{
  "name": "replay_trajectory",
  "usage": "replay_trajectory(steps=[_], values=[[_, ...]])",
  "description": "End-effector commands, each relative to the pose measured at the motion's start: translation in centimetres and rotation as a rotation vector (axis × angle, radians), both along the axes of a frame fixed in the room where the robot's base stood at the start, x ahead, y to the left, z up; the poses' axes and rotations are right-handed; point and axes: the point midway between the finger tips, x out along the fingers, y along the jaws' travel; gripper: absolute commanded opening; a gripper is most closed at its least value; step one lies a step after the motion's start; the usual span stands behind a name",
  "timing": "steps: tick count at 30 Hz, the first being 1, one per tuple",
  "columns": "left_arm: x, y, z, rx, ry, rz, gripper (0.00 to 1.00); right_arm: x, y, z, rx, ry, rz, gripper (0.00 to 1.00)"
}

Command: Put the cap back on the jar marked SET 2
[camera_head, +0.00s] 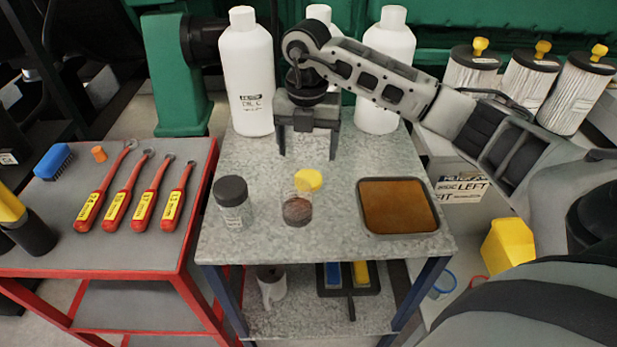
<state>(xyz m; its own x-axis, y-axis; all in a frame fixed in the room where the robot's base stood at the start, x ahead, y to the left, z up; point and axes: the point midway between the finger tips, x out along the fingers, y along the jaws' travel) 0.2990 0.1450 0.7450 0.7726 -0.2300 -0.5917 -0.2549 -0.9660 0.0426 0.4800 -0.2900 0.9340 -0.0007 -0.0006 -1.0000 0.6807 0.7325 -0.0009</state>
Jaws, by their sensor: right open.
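A small clear jar (297,211) with dark contents stands on the grey speckled table. A yellow cap (308,180) shows at its upper right edge; I cannot tell whether it rests on the rim or lies just behind. A second jar (235,216) with a dark lid (230,190) stands to the left. Its label is too small to read, and I cannot make out SET 2 on either jar. My right gripper (307,156) is open and empty, pointing down above the table, behind the yellow cap and apart from it. My left gripper is not in view.
A grey tray (434,232) with a brown surface sits right of the jars. White bottles (246,80) stand at the table's back. A red-framed cart (150,256) on the left holds several red-handled tools (105,190) and a blue brush (52,161). The table's front strip is clear.

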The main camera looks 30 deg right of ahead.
Motion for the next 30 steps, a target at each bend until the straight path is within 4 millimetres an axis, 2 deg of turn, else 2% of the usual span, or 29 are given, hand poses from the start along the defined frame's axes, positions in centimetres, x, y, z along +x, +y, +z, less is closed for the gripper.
replay_trajectory(steps=[3, 6, 19, 27, 30], values=[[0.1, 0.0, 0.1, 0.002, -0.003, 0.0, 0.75, 0.0, 0.0, -1.9, 0.001, 0.004, 0.0, 0.78], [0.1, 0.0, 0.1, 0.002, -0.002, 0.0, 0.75, 0.0, 0.0, -2.7, 0.0, 0.0, 0.0, 0.78], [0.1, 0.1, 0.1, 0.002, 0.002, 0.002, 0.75, 0.1, -0.1, -3.3, 0.001, 0.001, 0.0, 0.78], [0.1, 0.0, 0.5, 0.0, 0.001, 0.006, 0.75, 0.7, -0.8, -7.2, 0.001, 0.002, 0.0, 0.78], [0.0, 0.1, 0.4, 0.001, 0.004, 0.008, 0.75, 0.7, -0.8, -8.0, 0.001, 0.002, 0.001, 0.78]])
